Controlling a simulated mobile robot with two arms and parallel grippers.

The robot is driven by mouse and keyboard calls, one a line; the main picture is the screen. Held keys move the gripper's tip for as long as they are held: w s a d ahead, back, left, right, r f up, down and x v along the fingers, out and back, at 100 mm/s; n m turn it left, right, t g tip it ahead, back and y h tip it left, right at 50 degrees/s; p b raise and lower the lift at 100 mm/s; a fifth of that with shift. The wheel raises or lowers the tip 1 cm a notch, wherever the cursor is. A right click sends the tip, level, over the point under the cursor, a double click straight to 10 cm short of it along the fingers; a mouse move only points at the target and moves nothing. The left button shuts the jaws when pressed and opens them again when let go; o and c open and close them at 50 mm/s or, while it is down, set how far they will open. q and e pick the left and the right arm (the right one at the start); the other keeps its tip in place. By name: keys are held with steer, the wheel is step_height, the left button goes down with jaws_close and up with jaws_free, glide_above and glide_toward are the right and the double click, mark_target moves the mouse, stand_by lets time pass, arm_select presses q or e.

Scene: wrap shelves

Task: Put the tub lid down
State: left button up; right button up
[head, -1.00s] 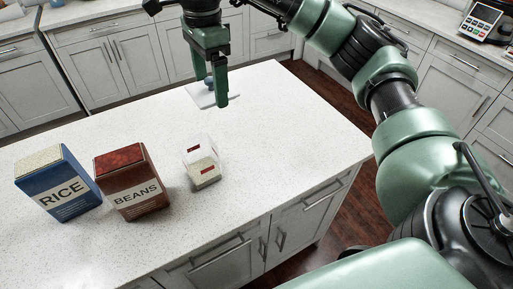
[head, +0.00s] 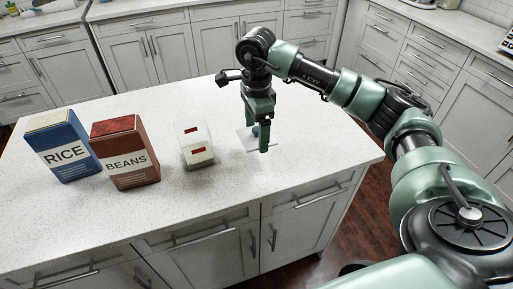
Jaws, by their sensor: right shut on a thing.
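The tub lid is a thin pale square plate (head: 245,139) with a blue knob. My right gripper (head: 260,145) is shut on the knob, its fingers pointing down, and partly hides the lid. The lid is low over the counter, to the right of the clear tub; I cannot tell if it touches the surface. The tub (head: 197,152) stands upright and open, with pale contents at the bottom and red labels. My left gripper is not in view.
A blue rice box (head: 66,153) and a brown beans box (head: 127,160) stand left of the tub on the white speckled counter (head: 85,215). The counter right of the lid is clear up to its edge. Grey cabinets line the back.

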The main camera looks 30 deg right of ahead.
mark_target(256, 138)
step_height(256, 138, down, 2)
steer(key=shift+f, duration=0.55)
step_height(256, 138, down, 4)
steer(key=shift+r+p, duration=0.25)
steer(key=shift+p, duration=0.3)
steer(key=shift+f, duration=0.3)
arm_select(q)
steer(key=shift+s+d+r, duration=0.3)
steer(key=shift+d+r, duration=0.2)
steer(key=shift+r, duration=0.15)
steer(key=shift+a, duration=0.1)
